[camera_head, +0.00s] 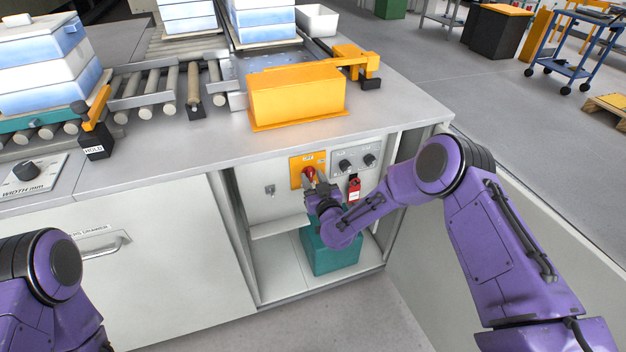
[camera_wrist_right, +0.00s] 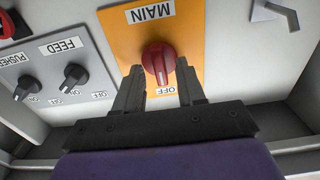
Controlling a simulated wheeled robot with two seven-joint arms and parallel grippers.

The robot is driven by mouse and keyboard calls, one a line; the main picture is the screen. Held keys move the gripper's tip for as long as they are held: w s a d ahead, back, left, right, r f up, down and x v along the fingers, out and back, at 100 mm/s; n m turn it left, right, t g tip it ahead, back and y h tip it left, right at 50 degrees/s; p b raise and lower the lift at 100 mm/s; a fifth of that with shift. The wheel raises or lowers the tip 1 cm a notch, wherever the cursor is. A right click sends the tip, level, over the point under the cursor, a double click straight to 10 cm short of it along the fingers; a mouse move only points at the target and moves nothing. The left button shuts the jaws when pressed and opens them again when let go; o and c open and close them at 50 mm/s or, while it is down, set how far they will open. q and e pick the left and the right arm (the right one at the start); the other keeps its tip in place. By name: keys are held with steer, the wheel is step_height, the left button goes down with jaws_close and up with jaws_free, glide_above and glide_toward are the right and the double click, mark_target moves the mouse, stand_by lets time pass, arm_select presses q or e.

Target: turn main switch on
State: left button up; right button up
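The main switch (camera_wrist_right: 158,64) is a red rotary knob on an orange plate (camera_wrist_right: 189,43) labelled MAIN and OFF. In the head view the red knob (camera_head: 309,173) shows on the orange plate inside the open cabinet bay. My right gripper (camera_wrist_right: 159,82) is open, with one finger on each side of the knob's lower end in the wrist view. I cannot tell whether the fingers touch it. In the head view my right gripper (camera_head: 315,187) is at the plate and partly covers it. My left arm shows at the lower left, but its gripper is out of view.
Beside the plate is a grey panel with two black knobs, FEED (camera_wrist_right: 74,77) and PUSHER (camera_wrist_right: 27,88). A teal box (camera_head: 332,255) stands on the cabinet floor. The counter top (camera_head: 400,100) overhangs the bay.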

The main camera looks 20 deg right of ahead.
steer(key=shift+w, duration=0.1)
jaws_close()
steer(key=shift+m, duration=0.3)
steer(key=shift+f+m+b, duration=0.15)
steer(key=shift+m+b, duration=0.55)
steer(key=shift+m, duration=0.3)
steer(key=m+b, duration=0.1)
steer(key=m, duration=0.2)
steer(key=shift+d+m, duration=0.15)
steer(key=shift+m, duration=0.15)
steer(key=m+b, duration=0.2)
steer(key=m, duration=0.3)
steer(key=shift+m+b, duration=0.3)
steer(key=shift+b, duration=0.1)
